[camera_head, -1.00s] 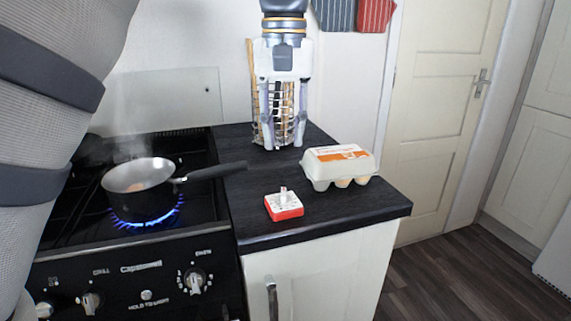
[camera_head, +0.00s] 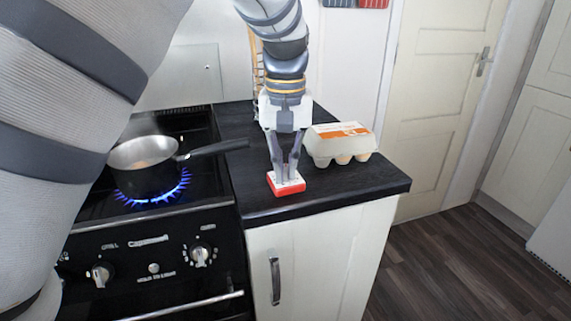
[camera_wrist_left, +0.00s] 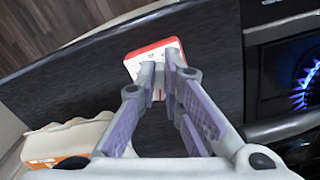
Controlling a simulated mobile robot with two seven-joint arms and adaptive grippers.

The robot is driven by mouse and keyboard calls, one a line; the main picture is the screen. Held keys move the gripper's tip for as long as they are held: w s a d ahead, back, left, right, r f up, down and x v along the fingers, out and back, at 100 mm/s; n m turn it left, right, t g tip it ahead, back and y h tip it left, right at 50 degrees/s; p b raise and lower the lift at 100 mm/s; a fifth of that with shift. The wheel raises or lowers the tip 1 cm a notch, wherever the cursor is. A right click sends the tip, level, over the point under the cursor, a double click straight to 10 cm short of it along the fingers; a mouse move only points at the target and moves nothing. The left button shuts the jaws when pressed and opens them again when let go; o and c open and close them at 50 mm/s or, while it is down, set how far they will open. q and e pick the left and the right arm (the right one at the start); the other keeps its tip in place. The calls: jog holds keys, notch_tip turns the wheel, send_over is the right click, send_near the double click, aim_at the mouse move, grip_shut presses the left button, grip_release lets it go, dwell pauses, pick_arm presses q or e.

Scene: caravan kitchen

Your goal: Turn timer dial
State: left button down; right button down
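The timer (camera_head: 286,189) is a small red and white block near the front edge of the dark counter; it also shows in the wrist view (camera_wrist_left: 170,46). Its pale upright dial sits on top, mostly hidden by my fingers. My left gripper (camera_head: 285,176) points down over the timer. Its fingertips are close together at the dial, one on each side, and look shut on it; in the wrist view the fingertips (camera_wrist_left: 160,72) leave only a narrow gap. My right gripper is not in view.
An egg carton (camera_head: 340,145) stands just right of and behind my left gripper. A saucepan (camera_head: 146,168) sits on a lit burner to the left, its handle (camera_head: 215,148) reaching over the counter. A wire utensil holder is mostly hidden behind my arm.

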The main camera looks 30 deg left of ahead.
aim_at(285, 171)
pick_arm(q)
jog(key=shift+m, duration=0.3)
jog(key=c, duration=1.7)
grip_release()
notch_tip(285, 171, up, 12)
jog(key=shift+r, duration=0.1)
